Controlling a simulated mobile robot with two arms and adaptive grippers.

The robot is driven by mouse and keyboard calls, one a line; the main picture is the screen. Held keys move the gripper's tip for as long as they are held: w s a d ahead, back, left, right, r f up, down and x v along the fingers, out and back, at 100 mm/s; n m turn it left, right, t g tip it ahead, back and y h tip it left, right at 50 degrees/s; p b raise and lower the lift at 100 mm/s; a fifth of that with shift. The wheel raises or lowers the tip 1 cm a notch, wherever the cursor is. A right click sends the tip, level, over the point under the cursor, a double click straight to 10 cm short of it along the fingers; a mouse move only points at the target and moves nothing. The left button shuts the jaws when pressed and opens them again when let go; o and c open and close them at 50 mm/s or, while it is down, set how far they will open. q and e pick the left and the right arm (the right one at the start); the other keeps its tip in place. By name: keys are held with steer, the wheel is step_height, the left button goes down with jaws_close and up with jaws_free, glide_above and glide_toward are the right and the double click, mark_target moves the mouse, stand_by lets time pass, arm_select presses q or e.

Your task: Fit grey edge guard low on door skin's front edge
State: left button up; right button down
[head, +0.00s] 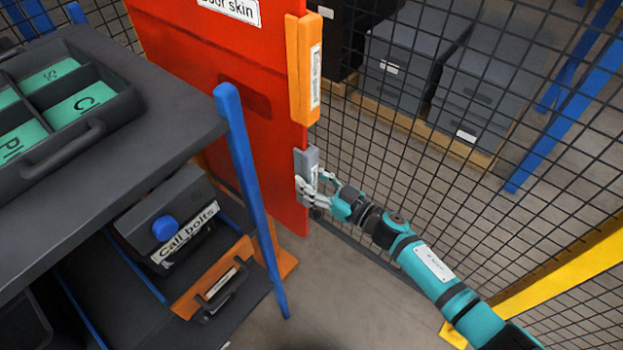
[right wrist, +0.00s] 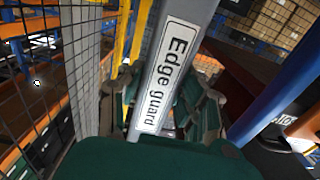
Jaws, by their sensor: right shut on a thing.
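The red door skin (head: 235,75) stands upright, with a white label at its top. The grey edge guard (head: 306,168) is at the low part of the door skin's right edge, below an orange piece (head: 303,70) on the same edge. My right gripper (head: 312,186) is shut on the grey edge guard. In the right wrist view the guard (right wrist: 190,25) runs up between the fingers, with its "Edge guard" label facing the camera. I cannot tell whether the guard is fully seated on the edge. My left gripper is not in view.
A dark shelf unit (head: 150,100) with a blue post (head: 245,170) stands at the left, close to the door skin. It carries a divided tray (head: 60,155) and labelled bins. A black mesh fence (head: 480,160) with a yellow post (head: 560,275) is at the right.

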steer(key=c, duration=0.8)
jaws_free()
steer(key=v, duration=1.2)
